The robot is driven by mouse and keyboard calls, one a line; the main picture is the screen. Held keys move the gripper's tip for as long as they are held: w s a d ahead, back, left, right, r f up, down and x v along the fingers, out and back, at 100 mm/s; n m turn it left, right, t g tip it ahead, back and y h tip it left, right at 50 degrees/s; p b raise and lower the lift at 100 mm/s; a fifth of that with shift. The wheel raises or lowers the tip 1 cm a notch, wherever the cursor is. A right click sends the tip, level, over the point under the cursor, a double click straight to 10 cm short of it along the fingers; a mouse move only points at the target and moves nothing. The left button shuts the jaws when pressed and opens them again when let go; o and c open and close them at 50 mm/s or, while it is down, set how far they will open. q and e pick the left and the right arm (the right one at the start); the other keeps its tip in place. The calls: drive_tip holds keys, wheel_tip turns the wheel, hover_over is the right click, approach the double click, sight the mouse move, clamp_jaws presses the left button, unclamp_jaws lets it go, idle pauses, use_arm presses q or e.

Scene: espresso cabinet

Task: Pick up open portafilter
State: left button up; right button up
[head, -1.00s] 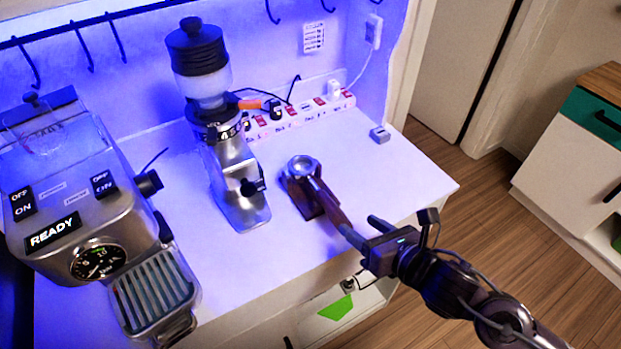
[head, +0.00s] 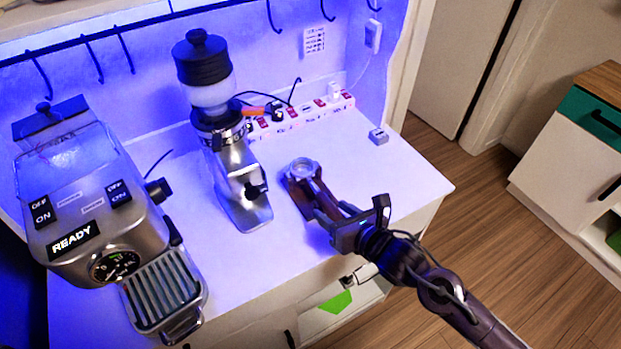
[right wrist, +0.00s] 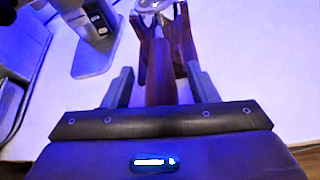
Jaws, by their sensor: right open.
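The portafilter (head: 303,168) rests in a dark reddish-brown stand (head: 305,201) on the white counter, its round metal basket at the back and its handle toward me. In the right wrist view the brown wooden handle (right wrist: 160,75) runs between the two fingers of my right gripper (right wrist: 162,88). The fingers are apart, with a gap on each side of the handle. In the head view my right gripper (head: 330,214) is over the handle end, partly hiding it. My left gripper is not in view.
The grinder (head: 232,165) stands left of the portafilter, and the espresso machine (head: 110,225) is at the far left. A power strip (head: 300,118) lies along the back wall. A small grey box (head: 378,136) sits at the back right. The counter right of the stand is clear.

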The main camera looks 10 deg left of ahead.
drive_tip(key=shift+c, duration=0.4)
clamp_jaws()
drive_tip(key=shift+r, duration=0.1)
